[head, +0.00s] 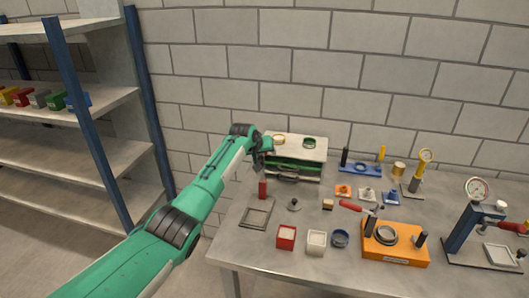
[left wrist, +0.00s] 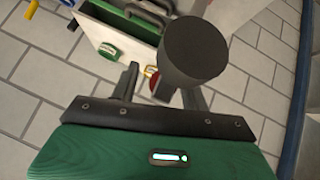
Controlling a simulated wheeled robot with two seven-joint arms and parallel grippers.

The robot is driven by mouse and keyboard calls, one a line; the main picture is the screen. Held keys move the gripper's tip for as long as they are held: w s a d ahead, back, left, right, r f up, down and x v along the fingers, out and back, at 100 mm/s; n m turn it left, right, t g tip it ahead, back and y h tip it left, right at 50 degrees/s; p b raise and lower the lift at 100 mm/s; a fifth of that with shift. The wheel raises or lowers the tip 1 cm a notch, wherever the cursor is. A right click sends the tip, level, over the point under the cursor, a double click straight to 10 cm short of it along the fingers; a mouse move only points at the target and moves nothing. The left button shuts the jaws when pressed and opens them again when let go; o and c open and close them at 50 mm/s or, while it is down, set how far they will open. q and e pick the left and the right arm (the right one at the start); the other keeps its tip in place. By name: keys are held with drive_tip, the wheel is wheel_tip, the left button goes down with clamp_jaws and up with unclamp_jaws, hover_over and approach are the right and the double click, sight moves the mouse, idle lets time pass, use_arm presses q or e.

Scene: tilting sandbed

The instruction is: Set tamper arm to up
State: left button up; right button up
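My left gripper (head: 264,150) is at the back left of the bench, beside a pale box (head: 314,146) with green parts. In the left wrist view its two dark fingers (left wrist: 160,88) stand apart. A dark round-ended cylinder (left wrist: 195,48) covers part of the right finger; whether it touches the fingers cannot be told. The pale box also shows in the left wrist view (left wrist: 100,38). An orange unit (head: 396,256) with a metal ring stands at the front, a red-handled lever (head: 353,207) slanting at its back left. Which part is the tamper arm is not clear. My right gripper is not in view.
A gauge press (head: 463,228) with a red handle stands at the right. A square frame (head: 247,224) lies left. Shelves (head: 98,108) stand beyond the left arm.

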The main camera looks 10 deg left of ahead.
use_arm(q)
drive_tip(key=shift+s+a+r, duration=0.25)
drive_tip(key=shift+s+r, duration=0.25)
drive_tip(key=b+v, duration=0.3)
drive_tip(key=v, duration=0.9)
drive_tip(key=shift+s+b, duration=0.15)
drive_tip(key=shift+b, duration=0.15)
